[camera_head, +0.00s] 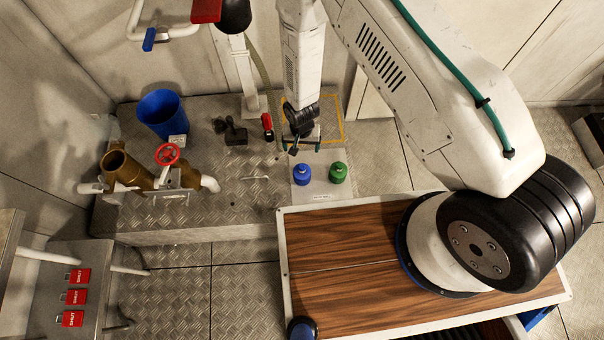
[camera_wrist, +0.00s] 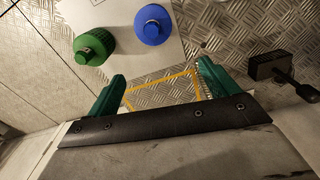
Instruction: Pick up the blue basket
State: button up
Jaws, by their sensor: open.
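The basket is not in the wrist view.
A black device (camera_head: 235,132) and a red item (camera_head: 267,123) lie between basket and gripper. A brass pipe with a red valve wheel (camera_head: 167,154) stands in front of the basket. Blue (camera_head: 303,174) and green (camera_head: 338,172) bottles stand on a pale plate (camera_head: 320,195) near the gripper.

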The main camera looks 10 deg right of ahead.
send_over(302, 172)
jog(key=w, duration=0.2)
notch_tip(302, 172, down, 6)
jog(key=shift+s+d+r, duration=0.1)
jog(key=shift+s+d, duration=0.05)
jog(key=f, duration=0.8)
jog(key=shift+s, duration=0.25)
jog(key=shift+r, duration=0.1)
jog(key=c, duration=1.1)
